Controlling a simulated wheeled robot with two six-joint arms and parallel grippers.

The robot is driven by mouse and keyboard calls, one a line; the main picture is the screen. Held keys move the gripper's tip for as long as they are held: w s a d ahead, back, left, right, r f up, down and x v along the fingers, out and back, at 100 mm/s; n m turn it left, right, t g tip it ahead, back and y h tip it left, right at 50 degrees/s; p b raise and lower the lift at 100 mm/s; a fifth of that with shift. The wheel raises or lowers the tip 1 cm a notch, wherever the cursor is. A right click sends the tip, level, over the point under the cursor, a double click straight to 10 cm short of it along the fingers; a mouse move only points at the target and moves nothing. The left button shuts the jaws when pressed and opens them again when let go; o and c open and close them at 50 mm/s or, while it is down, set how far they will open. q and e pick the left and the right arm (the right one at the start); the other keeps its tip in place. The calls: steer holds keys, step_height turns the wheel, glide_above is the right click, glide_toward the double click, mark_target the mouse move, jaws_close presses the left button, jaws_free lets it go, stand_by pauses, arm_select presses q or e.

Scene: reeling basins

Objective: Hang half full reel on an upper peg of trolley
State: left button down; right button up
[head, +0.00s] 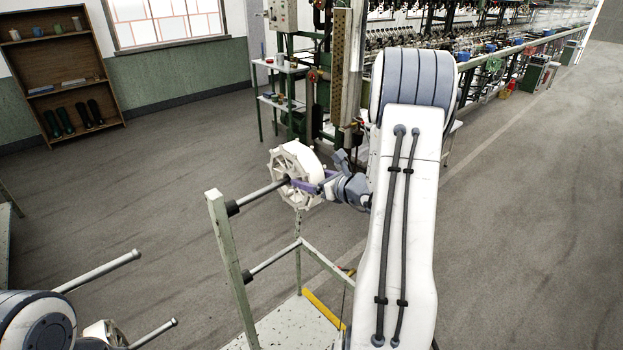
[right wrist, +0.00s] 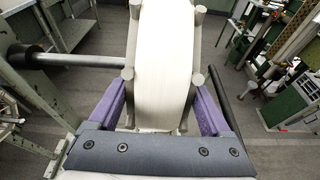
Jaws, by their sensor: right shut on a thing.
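The half full reel (head: 302,160) is a white spoked wheel with a pale band around its rim. My right gripper (head: 327,185) is shut on it, and its purple fingers straddle the rim in the right wrist view (right wrist: 158,105), where the reel (right wrist: 165,60) stands upright. The trolley (head: 231,265) has a pale green post with an upper peg (head: 262,194) and a lower peg (head: 275,260) on this side. The upper peg (right wrist: 80,61) runs up to the reel's hub. How far it is inside the hub is hidden. My left gripper does not show.
Two more grey pegs, one upper (head: 98,271) and one lower (head: 155,332), show at the lower left near my left arm. A small table (head: 280,66) and reeling machinery stand behind. A shelf (head: 60,65) is at the far left wall. The floor between is clear.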

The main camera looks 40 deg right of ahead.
steer(key=a+b, duration=0.1)
steer(key=a, duration=0.3)
steer(key=a+b, duration=0.2)
steer(key=a, duration=0.2)
steer(key=s+a+b, duration=0.1)
steer(key=a+b, duration=0.1)
steer(key=a, duration=0.2)
steer(key=shift+a+b, duration=0.5)
steer(key=shift+a, duration=0.35)
steer(key=shift+a, duration=0.1)
steer(key=shift+a+b, duration=0.55)
steer(key=shift+f+b, duration=0.2)
steer(key=shift+b, duration=0.3)
steer(key=o, duration=1.3)
steer(key=shift+s, duration=0.1)
steer(key=shift+o, duration=0.2)
